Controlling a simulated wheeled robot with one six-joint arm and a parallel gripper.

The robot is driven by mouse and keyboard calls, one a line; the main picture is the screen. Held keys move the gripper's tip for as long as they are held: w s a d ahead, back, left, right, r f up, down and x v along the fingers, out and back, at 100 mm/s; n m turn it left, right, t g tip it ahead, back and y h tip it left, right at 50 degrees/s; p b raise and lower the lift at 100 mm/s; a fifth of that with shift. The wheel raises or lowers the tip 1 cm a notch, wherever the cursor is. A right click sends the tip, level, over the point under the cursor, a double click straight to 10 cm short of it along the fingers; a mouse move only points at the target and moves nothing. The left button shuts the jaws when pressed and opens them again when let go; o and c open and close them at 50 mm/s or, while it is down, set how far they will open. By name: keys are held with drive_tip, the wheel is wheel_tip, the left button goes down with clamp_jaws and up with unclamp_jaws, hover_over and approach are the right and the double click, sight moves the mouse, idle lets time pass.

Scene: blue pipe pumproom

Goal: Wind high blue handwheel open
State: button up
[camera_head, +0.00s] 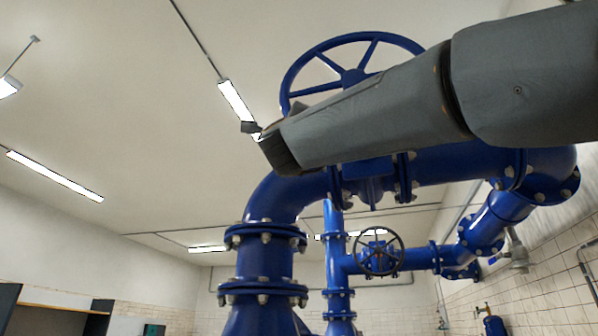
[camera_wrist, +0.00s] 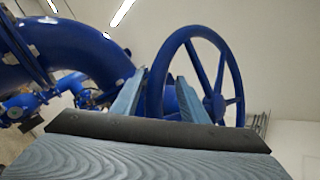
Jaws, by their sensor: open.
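The high blue handwheel (camera_head: 352,75) is on top of the large blue pipe in the head view. My arm crosses in front of its lower part and hides it. In the wrist view the handwheel (camera_wrist: 214,104) stands large at the middle right, with rim, spokes and hub showing. My gripper (camera_wrist: 158,92) is open, with one finger on each side of the near part of the rim as seen in the picture. I cannot tell how deep the rim sits between the fingers or whether they touch it. The fingers are not clear in the head view.
The large blue pipe (camera_head: 265,200) bends under the handwheel and also shows at the left of the wrist view (camera_wrist: 85,50). A smaller dark handwheel (camera_head: 380,252) is lower behind it. A tiled wall (camera_head: 545,275) stands at right. Open room lies left of the pipe.

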drive_tip(key=shift+p+x, duration=1.45)
drive_tip(key=shift+x, duration=1.1)
clamp_jaws()
